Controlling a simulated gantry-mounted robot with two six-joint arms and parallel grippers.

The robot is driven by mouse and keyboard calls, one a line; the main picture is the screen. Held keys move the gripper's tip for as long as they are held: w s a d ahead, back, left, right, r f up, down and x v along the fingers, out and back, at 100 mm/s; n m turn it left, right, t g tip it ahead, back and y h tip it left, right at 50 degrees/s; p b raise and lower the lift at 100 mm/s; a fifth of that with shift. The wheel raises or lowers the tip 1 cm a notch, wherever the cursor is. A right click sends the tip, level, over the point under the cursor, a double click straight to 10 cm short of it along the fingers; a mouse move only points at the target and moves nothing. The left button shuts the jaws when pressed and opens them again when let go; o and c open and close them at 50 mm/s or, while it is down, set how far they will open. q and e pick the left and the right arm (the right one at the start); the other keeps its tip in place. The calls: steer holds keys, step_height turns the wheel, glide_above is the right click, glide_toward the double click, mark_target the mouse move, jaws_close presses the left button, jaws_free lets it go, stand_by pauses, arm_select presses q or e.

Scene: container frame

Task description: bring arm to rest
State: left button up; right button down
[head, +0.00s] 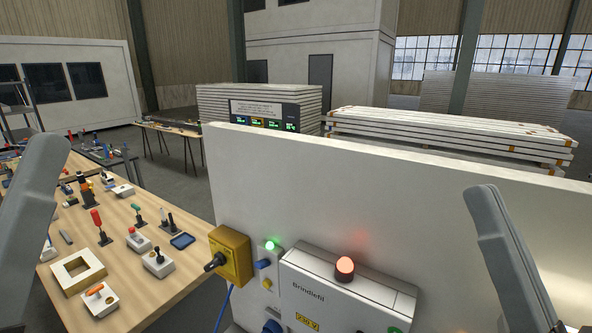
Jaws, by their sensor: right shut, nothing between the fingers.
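My right arm (505,260) comes up at the right side of the head view, in front of the white panel (440,215). My right gripper (574,328) shows only as a small dark part at the bottom right edge; it is shut and empty, apart from the panel's fittings. My left arm (28,220) stands at the left edge, in front of the wooden table. The left gripper is out of view.
The white panel carries a yellow switch box (231,254), a lit green lamp (269,245) and a grey box (345,290) with a lit red-orange lamp (345,266). The wooden table (120,285) at left holds several switches, tools and a square frame (77,273).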

arm_select(q)
step_height(320, 180, up, 13)
steer(key=p, duration=1.3)
arm_select(e)
steer(key=s+d+r+h, duration=0.1)
steer(key=r+h, duration=0.1)
steer(key=r, duration=0.7)
steer(key=s+d+r+t+h, duration=0.1)
steer(key=d+r+h, duration=0.1)
steer(key=r, duration=0.7)
steer(key=shift+n+h, duration=0.3)
steer(key=shift+f, duration=0.1)
arm_select(q)
steer(key=shift+r, duration=0.1)
